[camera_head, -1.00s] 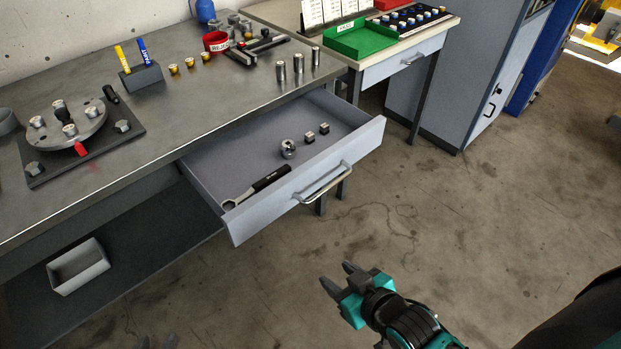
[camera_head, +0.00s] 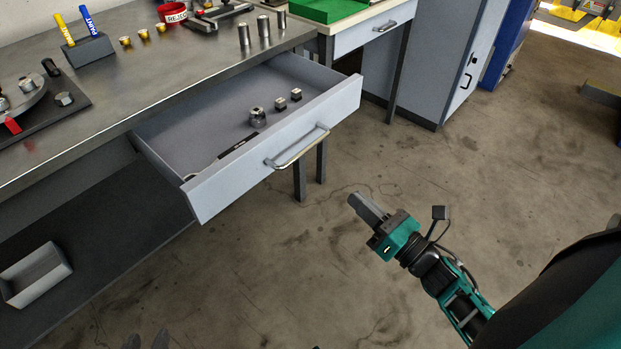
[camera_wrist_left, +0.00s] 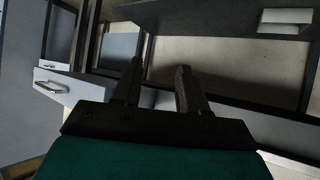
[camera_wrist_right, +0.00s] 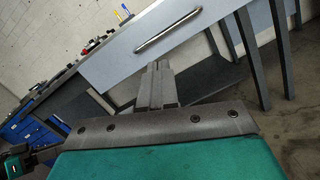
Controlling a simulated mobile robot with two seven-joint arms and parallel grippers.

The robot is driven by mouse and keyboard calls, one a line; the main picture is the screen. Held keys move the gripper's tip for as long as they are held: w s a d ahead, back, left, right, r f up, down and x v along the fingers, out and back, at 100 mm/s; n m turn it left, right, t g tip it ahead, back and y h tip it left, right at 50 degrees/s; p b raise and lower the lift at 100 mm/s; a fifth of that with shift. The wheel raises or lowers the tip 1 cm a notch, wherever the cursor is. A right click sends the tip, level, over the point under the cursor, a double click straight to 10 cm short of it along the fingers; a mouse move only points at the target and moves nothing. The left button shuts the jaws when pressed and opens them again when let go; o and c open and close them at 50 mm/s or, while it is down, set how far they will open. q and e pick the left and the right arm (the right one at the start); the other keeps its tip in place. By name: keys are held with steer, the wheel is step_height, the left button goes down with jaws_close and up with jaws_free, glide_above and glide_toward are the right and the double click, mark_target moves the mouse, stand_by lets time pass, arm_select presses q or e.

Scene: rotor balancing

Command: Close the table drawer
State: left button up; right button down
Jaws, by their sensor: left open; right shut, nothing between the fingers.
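The table drawer (camera_head: 225,172) is pulled open from under the grey worktop, with a metal bar handle (camera_head: 298,148) on its front. My right gripper (camera_head: 362,206) is shut and empty, in front of and below the handle, apart from the drawer. In the right wrist view, its closed fingers (camera_wrist_right: 157,84) point towards the drawer front (camera_wrist_right: 115,58), and the handle (camera_wrist_right: 168,31) shows above them. My left gripper (camera_head: 147,342) barely shows at the bottom edge of the head view. In the left wrist view, its fingers (camera_wrist_left: 158,85) are apart with nothing between them.
The drawer holds a round metal part (camera_head: 257,116), two small blocks and a partly hidden dark-handled tool. A side table (camera_head: 348,42) with its own drawer and a grey cabinet (camera_head: 440,75) stand behind. A white bin (camera_head: 36,275) sits on the lower shelf. The floor before the drawer is clear.

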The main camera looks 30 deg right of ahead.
arm_select(q)
steer(key=shift+w+d+f+b, duration=0.1)
steer(key=shift+f+b, duration=0.2)
steer(key=shift+f, duration=0.05)
arm_select(e)
steer(key=w+a+n+y, duration=0.1)
steer(key=w+a+n, duration=0.1)
steer(key=w, duration=0.4)
steer(key=w+a+r+n+y, duration=0.1)
steer(key=w+a+n, duration=0.1)
steer(key=w, duration=0.4)
steer(key=shift+a+r+n, duration=0.2)
steer(key=shift+a+n, duration=0.15)
steer(key=shift+n, duration=0.35)
steer(key=shift+w, duration=0.1)
